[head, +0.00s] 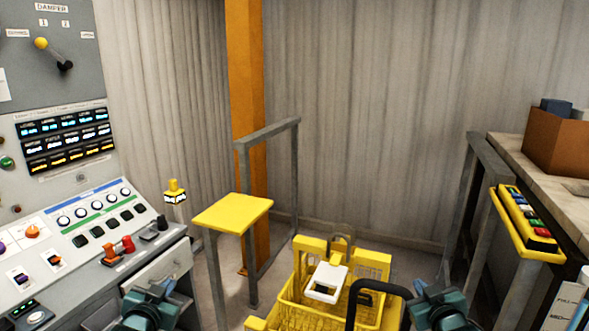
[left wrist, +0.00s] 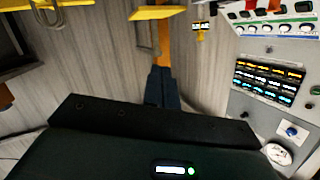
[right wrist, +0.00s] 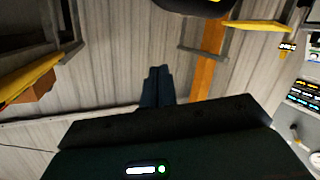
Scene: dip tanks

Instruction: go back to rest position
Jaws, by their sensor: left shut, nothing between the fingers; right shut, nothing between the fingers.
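My left gripper (head: 152,292) is at the bottom of the head view, in front of the control console. Its fingers also show in the left wrist view (left wrist: 160,88), pressed together with nothing between them. My right gripper (head: 432,293) is at the bottom right of the head view, beside a black curved handle. In the right wrist view its fingers (right wrist: 157,87) are together and empty. Neither gripper touches any object that I can see.
A control console (head: 100,235) with knobs and switches stands at the left. A yellow plate on a stand (head: 232,213) and a yellow basket (head: 340,305) with a white piece (head: 327,283) are in the middle. A yellow button box (head: 527,220) and a bench with a cardboard box (head: 556,143) are at the right.

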